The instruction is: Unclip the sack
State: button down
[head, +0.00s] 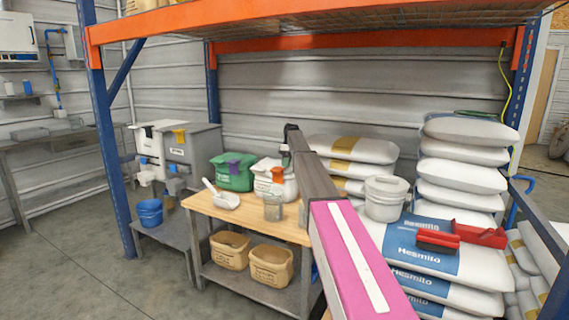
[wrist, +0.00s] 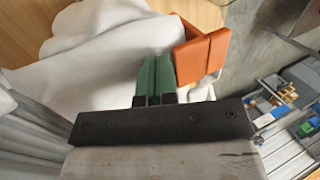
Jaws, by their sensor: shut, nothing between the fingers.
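A white sack (head: 272,188) with an orange clip (head: 278,174) stands on the wooden workbench (head: 262,221) in the head view. In the wrist view the white sack (wrist: 95,55) fills the upper left, and the orange clip (wrist: 202,52) sits at its right edge. My gripper (wrist: 157,60) has green fingers, shut together and empty. Its tips appear just left of the clip, over the white cloth; whether they touch the sack is unclear. In the head view my own arm hides part of the sack's right side.
A green sack (head: 232,172) with a purple clip stands to the left of the white one. A white scoop (head: 222,197) and a metal can (head: 273,208) are on the bench front. A grey hopper (head: 180,150) stands left; stacked sacks (head: 455,180) and a white bucket (head: 385,197) are right.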

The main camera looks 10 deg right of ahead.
jog(key=shift+s+a, duration=0.1)
jog(key=shift+s, duration=0.05)
dwell(0.3)
jog(key=shift+s+a+r+t+h, duration=0.1)
jog(key=shift+s+r+t+h, duration=0.1)
jog(key=shift+t+h, duration=0.4)
